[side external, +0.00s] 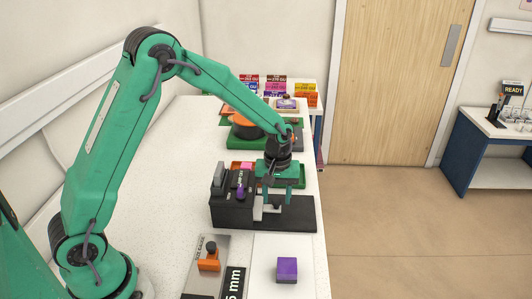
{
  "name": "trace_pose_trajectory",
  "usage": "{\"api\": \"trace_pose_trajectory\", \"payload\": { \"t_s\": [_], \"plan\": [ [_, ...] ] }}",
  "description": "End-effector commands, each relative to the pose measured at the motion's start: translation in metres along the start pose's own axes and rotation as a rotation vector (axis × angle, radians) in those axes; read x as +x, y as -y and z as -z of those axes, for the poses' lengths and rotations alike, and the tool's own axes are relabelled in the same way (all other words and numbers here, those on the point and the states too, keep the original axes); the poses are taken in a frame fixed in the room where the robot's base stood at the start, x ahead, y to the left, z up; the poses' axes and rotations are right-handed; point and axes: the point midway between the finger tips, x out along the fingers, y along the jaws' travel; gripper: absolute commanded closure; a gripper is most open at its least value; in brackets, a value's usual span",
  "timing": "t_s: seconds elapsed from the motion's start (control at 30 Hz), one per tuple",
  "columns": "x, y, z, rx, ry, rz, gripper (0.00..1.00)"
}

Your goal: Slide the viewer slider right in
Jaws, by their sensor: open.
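A black device (232,210) stands on the white worktop, with a grey block on its left top and a purple handled piece (241,184) upright on its front. A small light-grey piece (258,208) projects at its right side, over a flat dark base. I cannot tell for sure which part is the viewer slider; the grey piece may belong to it. My gripper (280,189) points down just above the flat base, right of the black body. It is open, close to the grey piece; contact cannot be made out. My gripper hides part of what lies behind it.
A purple cube (287,270) on a white sheet and an orange block with a dark knob (208,260) lie in front. Behind are a round orange-and-black item (245,127) and several coloured boxes (277,86). The worktop left of the device is clear.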

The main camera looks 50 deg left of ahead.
Motion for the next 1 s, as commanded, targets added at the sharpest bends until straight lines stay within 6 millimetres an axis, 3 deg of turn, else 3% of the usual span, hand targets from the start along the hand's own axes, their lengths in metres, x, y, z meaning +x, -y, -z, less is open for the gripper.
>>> {"api": "trace_pose_trajectory", "payload": {
  "t_s": [0.3,0.53,0.73,1.0],
  "plan": [
    [0.002,0.000,0.000,0.000,0.000,0.000,0.58],
    [0.002,0.000,0.000,0.000,0.000,0.000,1.00],
    [0.002,0.002,0.000,-0.001,0.000,0.000,1.00],
    [0.002,0.023,0.000,-0.002,0.000,0.000,1.00]
  ]
}}
